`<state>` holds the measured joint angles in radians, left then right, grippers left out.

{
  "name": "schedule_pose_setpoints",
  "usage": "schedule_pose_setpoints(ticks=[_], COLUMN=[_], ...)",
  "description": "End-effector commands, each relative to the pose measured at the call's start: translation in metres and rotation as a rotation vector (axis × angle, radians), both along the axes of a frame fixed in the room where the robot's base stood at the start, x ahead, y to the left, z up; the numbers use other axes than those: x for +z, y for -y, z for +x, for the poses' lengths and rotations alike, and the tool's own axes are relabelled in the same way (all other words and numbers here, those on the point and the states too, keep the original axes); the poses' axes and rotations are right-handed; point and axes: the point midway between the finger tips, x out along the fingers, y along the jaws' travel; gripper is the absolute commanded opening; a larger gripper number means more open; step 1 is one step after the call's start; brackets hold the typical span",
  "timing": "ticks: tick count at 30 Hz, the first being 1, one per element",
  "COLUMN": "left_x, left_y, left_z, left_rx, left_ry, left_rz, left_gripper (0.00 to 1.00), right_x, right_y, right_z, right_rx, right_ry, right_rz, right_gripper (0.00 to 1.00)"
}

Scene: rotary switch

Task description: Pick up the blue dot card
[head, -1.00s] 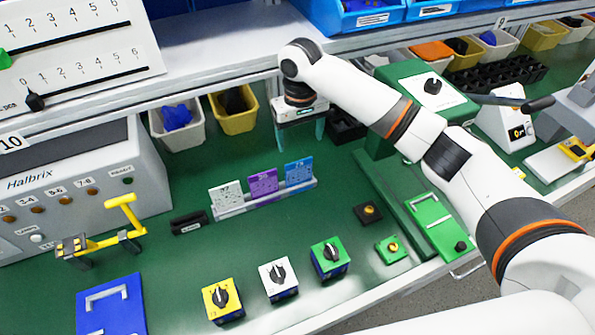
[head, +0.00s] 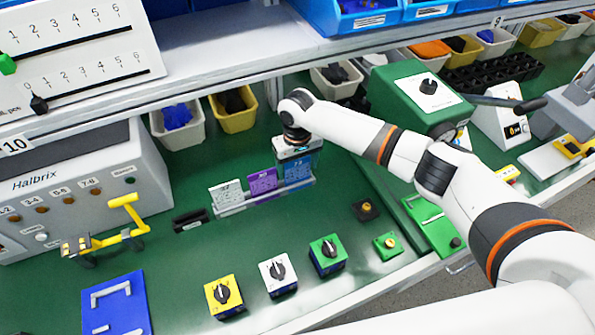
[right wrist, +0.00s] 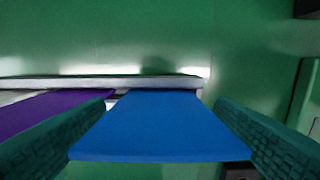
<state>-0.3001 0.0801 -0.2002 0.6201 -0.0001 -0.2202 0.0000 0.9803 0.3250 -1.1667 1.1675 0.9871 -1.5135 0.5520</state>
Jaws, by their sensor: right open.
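The blue dot card (head: 297,170) stands in the right-hand place of a clear card rack (head: 250,203), beside a purple card (head: 263,184) and a white card (head: 228,194). My right gripper (head: 297,165) is directly over the blue card, pointing down. In the right wrist view the blue card (right wrist: 160,125) lies between the two teal fingers of my right gripper (right wrist: 165,130); they are open, one on each side. The left finger overlaps the edge of the purple card (right wrist: 45,115). My left gripper is not in view.
Yellow, white and green switch boxes (head: 278,273) stand in front of the rack. A black block (head: 190,220) lies to its left. A green machine (head: 420,100) stands to the right, and bins (head: 233,110) stand behind.

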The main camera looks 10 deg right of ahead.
Motion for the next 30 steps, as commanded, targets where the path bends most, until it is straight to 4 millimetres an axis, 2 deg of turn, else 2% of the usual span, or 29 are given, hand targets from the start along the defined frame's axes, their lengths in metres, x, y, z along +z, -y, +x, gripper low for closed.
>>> schedule_pose_setpoints(ticks=[2, 8, 17, 20, 30], left_x=[0.000, 0.000, -0.001, -0.002, -0.010], left_y=[0.000, 0.000, 0.000, 0.000, 0.000], left_z=[0.000, 0.001, 0.001, 0.001, 0.001], left_rx=[0.000, 0.000, 0.000, 0.000, 0.000], left_ry=[0.001, 0.001, 0.002, 0.002, 0.002], left_rz=[0.000, 0.000, 0.000, 0.000, 0.000], left_gripper=[0.36, 0.36, 0.36, 0.36, 0.36], right_x=[0.000, 0.000, 0.005, 0.017, 0.082], right_y=[0.000, 0.000, 0.000, 0.000, 0.000], right_z=[0.000, 0.000, 0.000, 0.001, 0.001], right_rx=[0.000, 0.000, 0.001, 0.001, 0.001], right_ry=[0.000, 0.000, 0.002, 0.002, 0.003], right_rz=[0.000, 0.000, 0.001, 0.002, 0.002], right_gripper=[0.78, 0.45, 0.45, 0.45, 0.45])
